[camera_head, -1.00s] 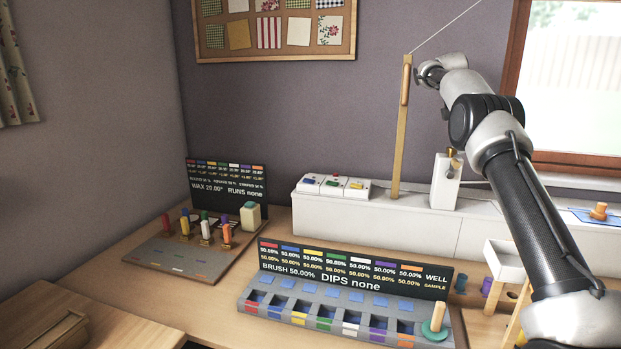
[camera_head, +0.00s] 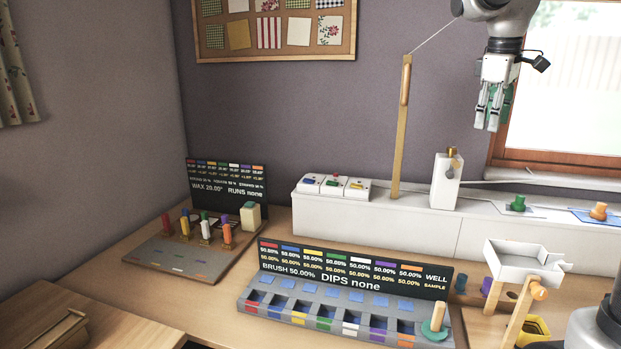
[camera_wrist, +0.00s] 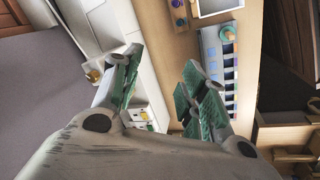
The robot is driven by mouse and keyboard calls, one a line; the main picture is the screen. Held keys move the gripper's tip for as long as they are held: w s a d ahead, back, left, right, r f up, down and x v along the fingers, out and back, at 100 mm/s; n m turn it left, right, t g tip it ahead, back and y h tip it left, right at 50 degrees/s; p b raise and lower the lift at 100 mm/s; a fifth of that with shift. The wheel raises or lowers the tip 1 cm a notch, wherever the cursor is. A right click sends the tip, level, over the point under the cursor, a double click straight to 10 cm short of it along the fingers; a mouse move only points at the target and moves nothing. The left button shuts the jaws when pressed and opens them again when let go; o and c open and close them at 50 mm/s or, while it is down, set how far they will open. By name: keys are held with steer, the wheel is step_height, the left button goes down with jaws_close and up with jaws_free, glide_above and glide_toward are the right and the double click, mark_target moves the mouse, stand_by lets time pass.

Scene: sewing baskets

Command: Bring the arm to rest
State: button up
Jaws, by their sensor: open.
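My gripper (camera_head: 489,107) hangs fingers down at the upper right of the head view, in front of the window and high above the white ledge. In the wrist view my gripper (camera_wrist: 160,92) shows two green-padded fingers spread apart with nothing between them. It touches nothing. Most of my arm is outside the head view; its wrist comes in from the top edge.
The dip board (camera_head: 352,277) with coloured wells stands on the table, and a crayon board (camera_head: 160,262) is at left. A wooden post (camera_head: 400,140) with a string and a white box (camera_head: 446,182) stand on the ledge. A white tray (camera_head: 522,262) is at right.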

steer(key=s+a+f+m, duration=0.1)
steer(key=s+f+m, duration=0.1)
steer(key=s+f, duration=0.3)
steer(key=s+a+f+m+t+y, duration=0.1)
steer(key=s+f, duration=0.4)
steer(key=s, duration=0.8)
steer(key=s+a+f+m+t, duration=0.1)
steer(key=s+a+f+m, duration=0.1)
steer(key=s+f+m, duration=0.3)
steer(key=s, duration=0.4)
steer(key=shift+s+a+y, duration=0.2)
steer(key=shift+a+y, duration=0.1)
steer(key=shift+a, duration=0.1)
steer(key=shift+r, duration=0.1)
